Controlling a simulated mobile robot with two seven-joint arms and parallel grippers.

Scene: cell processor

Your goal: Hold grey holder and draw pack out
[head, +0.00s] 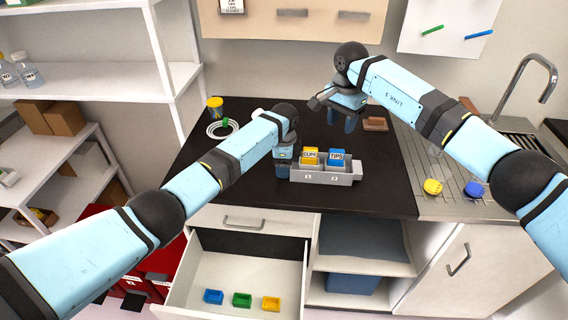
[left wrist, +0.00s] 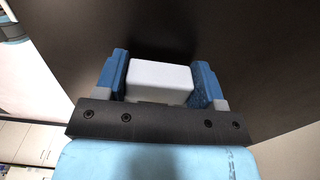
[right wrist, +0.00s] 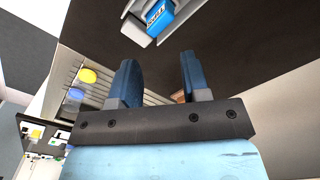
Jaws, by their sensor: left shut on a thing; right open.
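The grey holder (head: 345,180) stands on the black countertop. It holds a yellow pack labelled CUPS (head: 310,157) and a blue pack labelled TIPS (head: 338,158) side by side. My left gripper (head: 283,170) is at the holder's left end. In the left wrist view, its blue fingers are shut on a pale grey block (left wrist: 160,80), which looks like that end of the holder. My right gripper (head: 348,118) is open and empty, above the counter behind the packs. The right wrist view shows the blue pack (right wrist: 158,14) and the holder's end (right wrist: 136,32) beyond its fingers.
A brown block (head: 375,124) lies on the counter at the right. A sink (head: 500,150) with yellow and blue round items is further right. A coiled white cable (head: 222,128) and a yellow-lidded jar (head: 215,106) stand back left. An open drawer (head: 235,275) with small coloured trays is below.

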